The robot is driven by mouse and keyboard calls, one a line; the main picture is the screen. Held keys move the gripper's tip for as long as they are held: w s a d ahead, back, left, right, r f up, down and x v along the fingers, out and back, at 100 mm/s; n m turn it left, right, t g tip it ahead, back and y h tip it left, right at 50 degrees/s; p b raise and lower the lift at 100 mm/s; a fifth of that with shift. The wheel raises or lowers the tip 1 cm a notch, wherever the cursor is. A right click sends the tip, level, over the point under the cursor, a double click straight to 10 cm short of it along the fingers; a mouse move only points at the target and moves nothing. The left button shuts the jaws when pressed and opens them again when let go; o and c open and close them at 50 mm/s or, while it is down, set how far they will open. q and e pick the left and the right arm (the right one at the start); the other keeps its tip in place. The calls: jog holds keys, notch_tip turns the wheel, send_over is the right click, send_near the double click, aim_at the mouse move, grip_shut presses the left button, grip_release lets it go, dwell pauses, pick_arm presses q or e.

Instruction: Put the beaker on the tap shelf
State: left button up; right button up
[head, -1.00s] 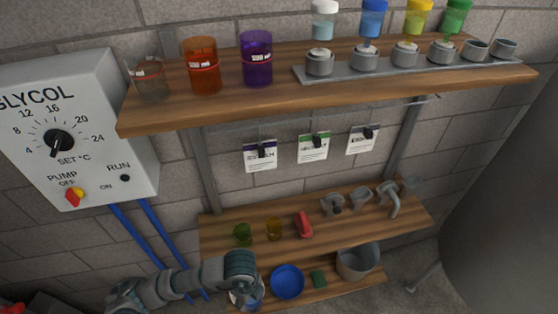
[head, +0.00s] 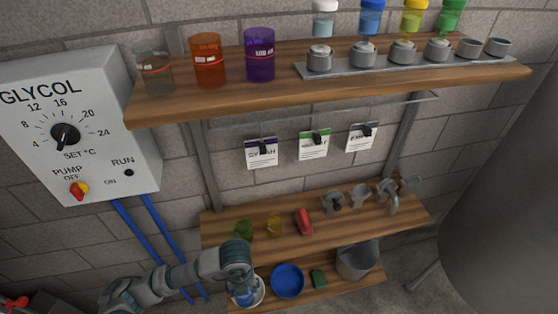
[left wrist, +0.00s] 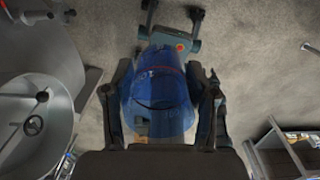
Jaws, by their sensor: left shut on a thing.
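The beaker is clear blue and sits between the two fingers of my left gripper in the left wrist view (left wrist: 160,95). My left gripper (head: 243,283) is shut on it in the head view, low in front of the bottom shelf. Only part of the blue beaker (head: 246,298) shows there below the gripper. The tap shelf (head: 350,228) is the middle wooden board, with several grey metal taps (head: 388,195) at its right. It is above and right of my left gripper. My right gripper is not in view.
The tap shelf also holds a green cup (head: 244,229), an amber cup (head: 274,226) and a red object (head: 304,221). The bottom shelf holds a blue bowl (head: 287,281), a green block (head: 318,279) and a grey bucket (head: 358,263). The top shelf (head: 230,104) overhangs.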

pick_arm(q)
jog(key=w+a+r+n+b, duration=0.1)
jog(key=w+a+n, duration=0.4)
jog(key=n, duration=1.1)
jog(key=w+a+r+n+b, duration=0.1)
jog(key=w+a+n, duration=0.4)
jog(key=n, duration=1.2)
jog(key=w, duration=0.4)
jog(key=shift+r+n, duration=0.15)
jog(key=shift+n, duration=0.15)
